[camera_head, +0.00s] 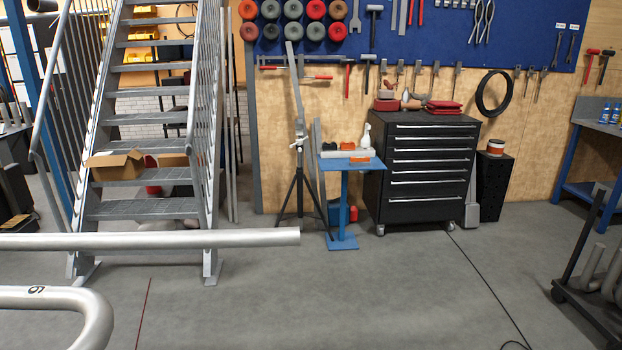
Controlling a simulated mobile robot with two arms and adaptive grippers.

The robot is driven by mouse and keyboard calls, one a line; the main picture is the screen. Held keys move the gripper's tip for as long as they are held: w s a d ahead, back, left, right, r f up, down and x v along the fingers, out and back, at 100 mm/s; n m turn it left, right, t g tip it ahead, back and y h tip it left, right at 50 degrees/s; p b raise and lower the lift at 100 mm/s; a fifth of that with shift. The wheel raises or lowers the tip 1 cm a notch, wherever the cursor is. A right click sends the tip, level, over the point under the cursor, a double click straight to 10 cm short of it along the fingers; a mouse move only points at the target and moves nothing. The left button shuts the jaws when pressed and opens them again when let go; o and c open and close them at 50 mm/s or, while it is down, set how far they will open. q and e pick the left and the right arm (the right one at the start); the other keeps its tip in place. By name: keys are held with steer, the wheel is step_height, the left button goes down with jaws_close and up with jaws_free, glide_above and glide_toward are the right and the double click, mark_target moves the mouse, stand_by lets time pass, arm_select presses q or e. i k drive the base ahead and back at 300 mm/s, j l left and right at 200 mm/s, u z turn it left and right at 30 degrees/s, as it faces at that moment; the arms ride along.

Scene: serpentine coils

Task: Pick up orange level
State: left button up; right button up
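A small blue stand (343,200) stands on the floor near the middle of the view, left of a black tool cabinet. A small orange block-shaped item (360,159) lies at the front of its top and looks like the orange level, but it is too small to be sure. Behind it is a pale box-like item (346,153) with a second orange piece (346,145) and a dark red piece on it. A white spray bottle (366,135) stands at the back right of the stand. Neither of my grippers is in view.
A straight grey pipe (150,240) and a bent pipe (95,312) fill the near left. A tripod (300,185) stands just left of the stand, the tool cabinet (420,170) to its right. A cable crosses the right floor. The middle floor (350,300) is clear.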

mark_target(354, 161)
steer(key=i+l+z, duration=0.2)
steer(key=i+z, duration=0.15)
steer(key=i, duration=0.45)
steer(key=i+z, duration=0.4)
steer(key=i, duration=0.35)
steer(key=i+j+z, duration=0.35)
steer(key=i, duration=0.45)
steer(key=i+u, duration=0.2)
steer(key=i, duration=0.3)
steer(key=i+l+u, duration=0.2)
steer(key=i, duration=0.3)
steer(key=i+u, duration=0.15)
steer(key=i, duration=0.3)
steer(key=i+l+u, duration=0.2)
steer(key=i, duration=0.3)
steer(key=i+l+u, duration=0.2)
steer(key=i+l, duration=0.15)
steer(key=i, duration=0.1)
